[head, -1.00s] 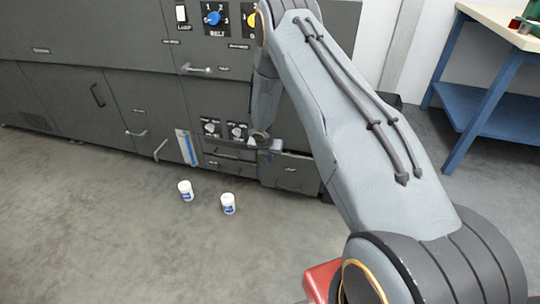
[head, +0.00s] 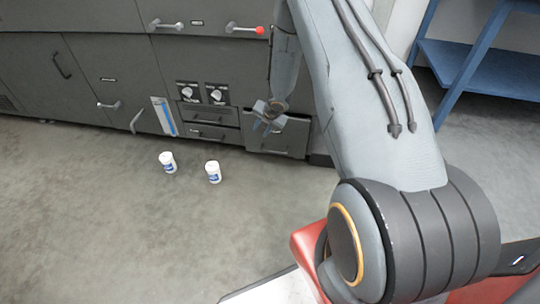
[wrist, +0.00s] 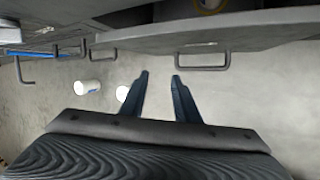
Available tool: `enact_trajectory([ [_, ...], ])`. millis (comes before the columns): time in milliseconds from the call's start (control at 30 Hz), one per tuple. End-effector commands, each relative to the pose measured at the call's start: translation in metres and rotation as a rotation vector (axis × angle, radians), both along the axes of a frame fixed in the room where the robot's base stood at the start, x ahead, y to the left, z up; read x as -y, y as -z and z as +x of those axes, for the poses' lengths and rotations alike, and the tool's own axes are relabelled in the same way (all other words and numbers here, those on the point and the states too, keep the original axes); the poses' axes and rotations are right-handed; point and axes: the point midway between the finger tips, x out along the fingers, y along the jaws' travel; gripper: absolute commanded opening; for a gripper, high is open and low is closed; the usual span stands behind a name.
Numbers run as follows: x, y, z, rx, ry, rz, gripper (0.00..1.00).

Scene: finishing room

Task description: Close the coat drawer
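A low drawer (head: 285,146) with a small handle is in the grey cabinet, right of two stacked narrow drawers (head: 208,132). The labels are too small to read, so I cannot tell which is the coat drawer. My gripper (head: 266,120) is in front of the top of the right-hand drawer and partly hides it. In the wrist view my gripper (wrist: 161,76) has its two dark fingers apart with nothing between them. A grey front with a bar handle (wrist: 203,67) lies just beyond the fingers, to the right. How far any drawer stands out is unclear.
Two white tubs, a left one (head: 168,162) and a right one (head: 213,172), stand on the floor before the cabinet. A blue-legged bench (head: 480,65) is at the right. The open concrete floor (head: 90,220) is clear at front left.

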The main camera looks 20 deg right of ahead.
Motion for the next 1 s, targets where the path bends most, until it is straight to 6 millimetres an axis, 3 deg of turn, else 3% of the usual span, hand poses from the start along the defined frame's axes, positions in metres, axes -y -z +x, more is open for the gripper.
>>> enact_trajectory([
  [33,0.011,0.028,0.000,0.017,0.029,0.063,0.29],
  [100,0.019,0.049,-0.002,0.047,0.061,0.154,0.29],
  [333,0.043,0.101,-0.013,0.142,0.166,0.461,0.29],
  [700,0.075,0.138,-0.044,0.270,0.290,0.877,0.29],
  [1000,0.094,0.145,-0.067,0.341,0.334,1.089,0.29],
])
